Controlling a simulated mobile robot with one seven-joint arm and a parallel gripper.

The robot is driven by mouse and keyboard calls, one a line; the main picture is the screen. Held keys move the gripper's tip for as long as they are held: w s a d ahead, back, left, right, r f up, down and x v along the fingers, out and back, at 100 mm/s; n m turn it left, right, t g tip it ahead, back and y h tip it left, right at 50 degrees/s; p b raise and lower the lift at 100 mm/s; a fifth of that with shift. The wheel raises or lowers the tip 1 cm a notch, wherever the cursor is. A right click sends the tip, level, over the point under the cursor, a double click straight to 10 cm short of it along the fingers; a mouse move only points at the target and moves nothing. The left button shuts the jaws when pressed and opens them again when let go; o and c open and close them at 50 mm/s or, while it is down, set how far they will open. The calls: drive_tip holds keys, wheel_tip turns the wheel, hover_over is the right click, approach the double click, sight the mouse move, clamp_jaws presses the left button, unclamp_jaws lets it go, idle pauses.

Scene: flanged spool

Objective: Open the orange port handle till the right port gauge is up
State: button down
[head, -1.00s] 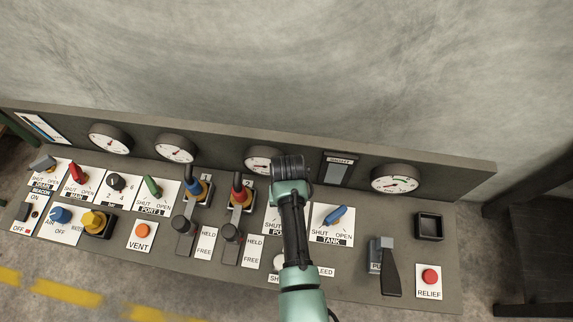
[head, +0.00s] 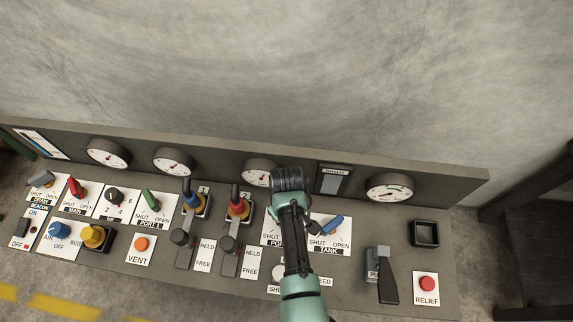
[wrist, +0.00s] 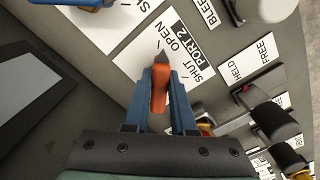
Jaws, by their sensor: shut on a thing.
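In the wrist view my gripper (wrist: 160,78) is shut on the orange handle (wrist: 159,92) at the plate (wrist: 140,62) marked PORT 2, SHUT and OPEN. The handle's dark tip sticks out beyond the fingers, near the OPEN side of the lettering. In the head view my arm covers the handle and most of its plate (head: 270,232). The gauge (head: 256,172) above that plate is partly hidden behind my arm, and its needle is too small to read surely.
A blue TANK handle (head: 332,225) stands close on the right. Two levers, with a red-topped one (head: 237,207), stand to the left. A black lever (head: 387,275) and red RELIEF button (head: 428,284) lie further right.

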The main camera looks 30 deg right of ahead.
drive_tip(key=shift+w, duration=0.1)
idle(0.3)
drive_tip(key=c, duration=0.7)
unclamp_jaws()
drive_tip(key=shift+c, duration=0.2)
wheel_tip(320, 180, up, 13)
drive_tip(key=b, duration=0.1)
